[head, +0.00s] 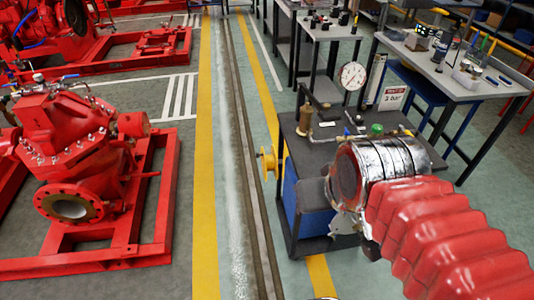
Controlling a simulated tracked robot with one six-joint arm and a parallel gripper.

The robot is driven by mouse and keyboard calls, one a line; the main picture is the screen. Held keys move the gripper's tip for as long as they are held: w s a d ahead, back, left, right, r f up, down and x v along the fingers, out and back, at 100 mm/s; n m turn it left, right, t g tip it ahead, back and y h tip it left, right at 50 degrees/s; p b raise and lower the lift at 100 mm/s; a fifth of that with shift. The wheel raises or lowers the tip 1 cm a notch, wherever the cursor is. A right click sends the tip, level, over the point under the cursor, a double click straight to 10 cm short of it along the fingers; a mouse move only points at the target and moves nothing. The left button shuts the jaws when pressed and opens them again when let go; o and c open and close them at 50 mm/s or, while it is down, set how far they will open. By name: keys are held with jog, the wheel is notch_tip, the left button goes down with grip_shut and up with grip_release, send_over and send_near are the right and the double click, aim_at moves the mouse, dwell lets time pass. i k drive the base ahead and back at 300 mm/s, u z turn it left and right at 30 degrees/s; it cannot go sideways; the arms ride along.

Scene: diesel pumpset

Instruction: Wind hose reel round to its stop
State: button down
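A small yellow wheel or spool (268,163), which looks like the hose reel, is on the left side of a dark-topped bench (290,150). A short knob or rim part sticks out at its left. No hose can be made out on it, and its stop cannot be made out. My arm, in a red ribbed sleeve with a silver-wrapped joint, reaches in from the lower right, in front of the bench. The joint is to the right of the yellow wheel and apart from it in the picture. My gripper's fingers cannot be seen.
A pressure gauge (352,76), a green-capped fitting (376,130) and a small sign (393,98) stand on or behind the bench. A red pump (75,150) on a red frame stands at the left. The floor lane with yellow lines (205,200) between them is clear.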

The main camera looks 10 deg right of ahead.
aim_at(269, 162)
jog(key=u, duration=0.05)
jog(key=i, duration=0.85)
jog(key=u, duration=0.2)
jog(key=k, duration=0.55)
jog(key=u, duration=0.55)
jog(key=k, duration=0.75)
jog(key=u, duration=0.55)
jog(key=i, duration=1.65)
jog(key=z, duration=0.5)
